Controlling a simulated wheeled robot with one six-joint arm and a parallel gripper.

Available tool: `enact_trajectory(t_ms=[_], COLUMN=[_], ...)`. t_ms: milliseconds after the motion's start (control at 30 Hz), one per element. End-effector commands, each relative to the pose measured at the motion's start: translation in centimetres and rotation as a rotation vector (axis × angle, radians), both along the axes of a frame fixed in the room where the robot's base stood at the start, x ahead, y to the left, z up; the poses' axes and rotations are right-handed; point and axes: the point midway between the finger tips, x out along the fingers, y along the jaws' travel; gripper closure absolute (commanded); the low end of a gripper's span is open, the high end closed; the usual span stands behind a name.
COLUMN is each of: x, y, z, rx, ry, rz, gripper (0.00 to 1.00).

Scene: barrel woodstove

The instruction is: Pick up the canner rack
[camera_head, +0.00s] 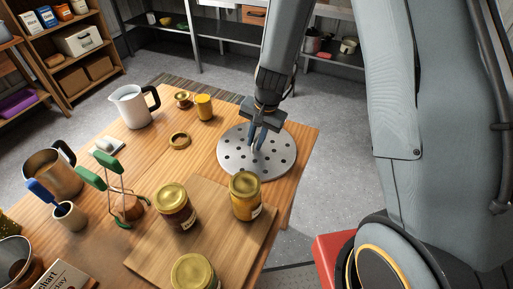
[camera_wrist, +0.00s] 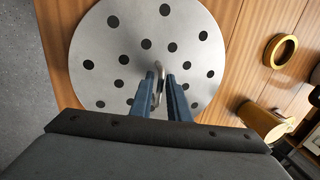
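The canner rack (camera_head: 232,152) is a round grey metal plate with dark holes, lying flat on the wooden table. A small bent metal handle stands up near its middle. In the wrist view the rack (camera_wrist: 105,75) fills the upper middle, and its handle shows between the fingers. My gripper (camera_head: 258,142) points down over the rack's middle, its blue fingers on either side of the handle. In the wrist view my gripper (camera_wrist: 161,78) has its fingers a little apart, with a narrow gap seen beside the handle. The fingers partly hide the handle.
A wooden board (camera_head: 220,237) with several gold-lidded jars, one an amber jar (camera_head: 246,198), lies in front of the rack. A gold ring (camera_head: 179,141), a yellow jar (camera_head: 204,107) and a white pitcher (camera_head: 132,106) stand to its left. The table's right edge is close to the rack.

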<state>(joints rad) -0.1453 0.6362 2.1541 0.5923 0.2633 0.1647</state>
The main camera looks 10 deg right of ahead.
Motion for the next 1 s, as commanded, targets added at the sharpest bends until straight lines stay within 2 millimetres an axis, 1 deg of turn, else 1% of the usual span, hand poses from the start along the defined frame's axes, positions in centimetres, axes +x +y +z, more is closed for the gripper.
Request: enact_trajectory(t_ms=[167, 200, 267, 300, 667, 767, 867, 1000], x=[0.0, 0.0, 0.0, 0.0, 0.1, 0.1, 0.1, 0.2], y=[0.0, 0.0, 0.0, 0.0, 0.0, 0.0, 0.0, 0.1], z=[0.0, 0.0, 0.0, 0.0, 0.2, 0.7, 1.7, 3.7], rx=[-0.001, -0.001, -0.001, -0.001, 0.0, 0.0, 0.001, 0.001], ry=[-0.001, -0.001, -0.001, -0.001, -0.002, -0.003, -0.005, -0.006], rz=[0.001, 0.001, 0.001, 0.001, 0.001, 0.002, 0.001, 0.002], gripper=[0.84, 0.88, 0.98, 1.0, 1.0, 1.0, 1.0, 1.0])
